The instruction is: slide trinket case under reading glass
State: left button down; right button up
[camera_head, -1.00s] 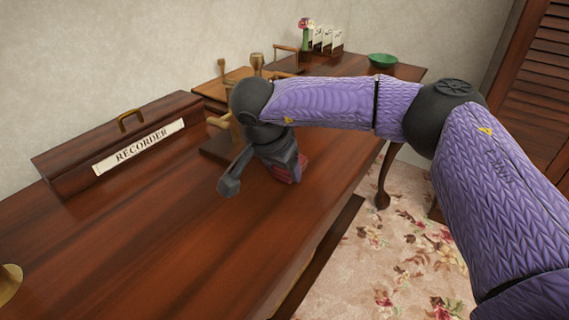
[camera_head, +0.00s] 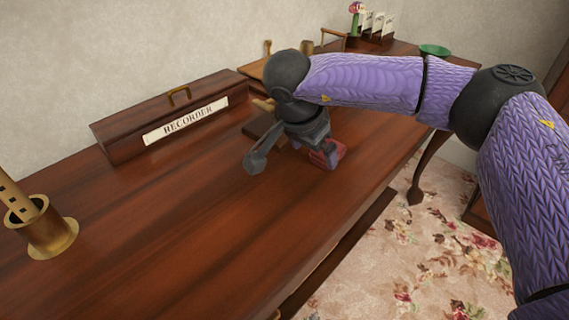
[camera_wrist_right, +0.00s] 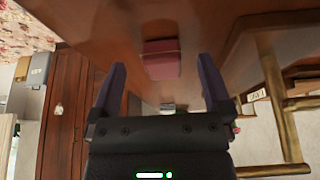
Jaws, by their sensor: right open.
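A small dark red case (camera_head: 334,153), likely the trinket case, sits on the desk near its right edge. It shows as a pinkish-red box in the right wrist view (camera_wrist_right: 161,60), ahead of and between the fingers, with a gap on each side. My right gripper (camera_wrist_right: 158,82) is open and empty over the desk; in the head view its body hides part of the case. A wooden stand on a dark base (camera_head: 262,124) is mostly hidden behind my right arm; I cannot tell whether it holds the reading glass. My left gripper is out of view.
A wooden box labelled RECORDER (camera_head: 175,120) stands at the desk's back against the wall. A brass cup (camera_head: 52,236) holding a wooden flute-like piece is at the left. A farther table holds a green bowl (camera_head: 435,50). The desk's middle is clear.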

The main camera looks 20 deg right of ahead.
jog(key=s+a+p, duration=0.1)
jog(key=a, duration=0.2)
jog(key=s+a, duration=0.1)
jog(key=a, duration=0.1)
jog(key=s+a+p, duration=0.1)
jog(key=a, duration=0.2)
jog(key=shift+s+a+r+p, duration=0.1)
jog(key=shift+s+a+p, duration=0.2)
jog(key=shift+s+a, duration=0.2)
jog(key=shift+a, duration=0.3)
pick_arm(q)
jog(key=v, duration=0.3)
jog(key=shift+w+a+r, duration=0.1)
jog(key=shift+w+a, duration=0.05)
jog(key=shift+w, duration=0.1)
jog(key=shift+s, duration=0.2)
